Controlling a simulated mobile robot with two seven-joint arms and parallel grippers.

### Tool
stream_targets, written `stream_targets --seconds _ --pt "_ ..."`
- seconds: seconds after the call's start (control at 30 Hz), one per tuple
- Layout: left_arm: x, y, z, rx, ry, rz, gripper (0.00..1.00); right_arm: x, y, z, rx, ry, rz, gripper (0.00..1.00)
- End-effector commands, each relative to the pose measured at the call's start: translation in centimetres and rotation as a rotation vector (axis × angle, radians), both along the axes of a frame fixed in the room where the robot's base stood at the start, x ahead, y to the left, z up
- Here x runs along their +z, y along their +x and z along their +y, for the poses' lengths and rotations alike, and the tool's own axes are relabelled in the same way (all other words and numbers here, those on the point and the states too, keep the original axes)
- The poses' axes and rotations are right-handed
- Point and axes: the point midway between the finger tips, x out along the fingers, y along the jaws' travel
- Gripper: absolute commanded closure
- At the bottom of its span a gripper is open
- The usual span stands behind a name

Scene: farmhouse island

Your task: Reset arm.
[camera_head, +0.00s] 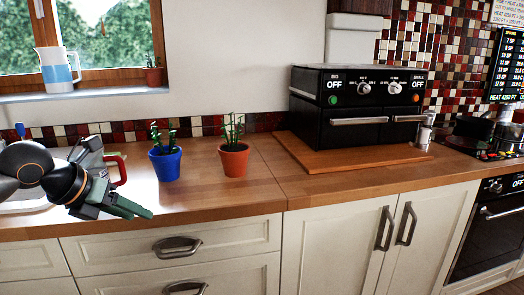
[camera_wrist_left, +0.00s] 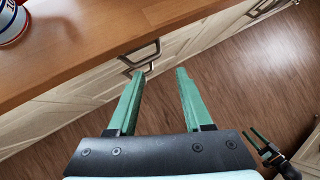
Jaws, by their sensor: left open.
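My left gripper (camera_head: 140,212) reaches in from the left, over the front edge of the counter. It also shows in the left wrist view (camera_wrist_left: 161,76), where its two green fingers are apart with nothing between them. Below them are the drawer fronts and the wooden floor. My right gripper (camera_wrist_left: 250,131) is small at the lower right of the left wrist view. Its thin green fingers look apart and empty, above the floor. It does not show in the head view.
On the wooden counter (camera_head: 240,205) are a blue plant pot (camera_head: 165,165) and a terracotta plant pot (camera_head: 234,161), right of my left gripper. A black oven (camera_head: 345,112) stands on a board farther right. A red handle (camera_head: 121,170) shows behind the gripper. The counter's front middle is clear.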

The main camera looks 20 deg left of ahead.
Motion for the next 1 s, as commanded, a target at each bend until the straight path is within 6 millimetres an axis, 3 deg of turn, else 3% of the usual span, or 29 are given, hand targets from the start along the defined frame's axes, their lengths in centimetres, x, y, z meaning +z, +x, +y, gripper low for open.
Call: stream_targets --seconds 0.03,0.2,0.3,0.4,0.57,0.67,0.73,0.87,1.0 --pt "-2.0 0.7 -3.4 -0.075 -0.098 0.016 0.50 0.2 0.3 0.0 -0.001 0.001 -0.008 0.37" --pt "-6.5 1.4 -14.9 -0.259 -0.542 0.035 0.50 0.7 1.1 0.2 -0.003 0.006 -0.026 0.37" --pt "-7.7 1.2 -20.2 -0.272 -0.847 0.040 0.50 0.7 1.1 0.2 -0.005 0.008 -0.025 0.37" --pt "-8.5 1.2 -23.5 -0.201 -1.146 0.045 0.50 0.7 1.2 0.3 -0.008 0.012 -0.025 0.37" --pt "-11.3 1.7 -25.2 0.088 -1.573 0.061 0.50 0.7 1.1 0.4 -0.009 0.015 -0.022 0.37" --pt "-15.1 1.7 -24.7 0.365 -1.780 0.087 0.50 0.6 0.9 0.4 -0.010 0.015 -0.020 0.37" --pt "-18.6 1.1 -24.1 0.594 -1.891 0.119 0.50 0.6 0.8 0.4 -0.009 0.015 -0.017 0.37" --pt "-26.4 -2.0 -23.6 1.058 -2.000 0.206 0.50 0.5 0.7 0.4 -0.010 0.015 -0.015 0.37" --pt "-33.5 -7.2 -24.3 1.494 -2.002 0.329 0.50 0.5 0.7 0.4 -0.009 0.014 -0.014 0.37"
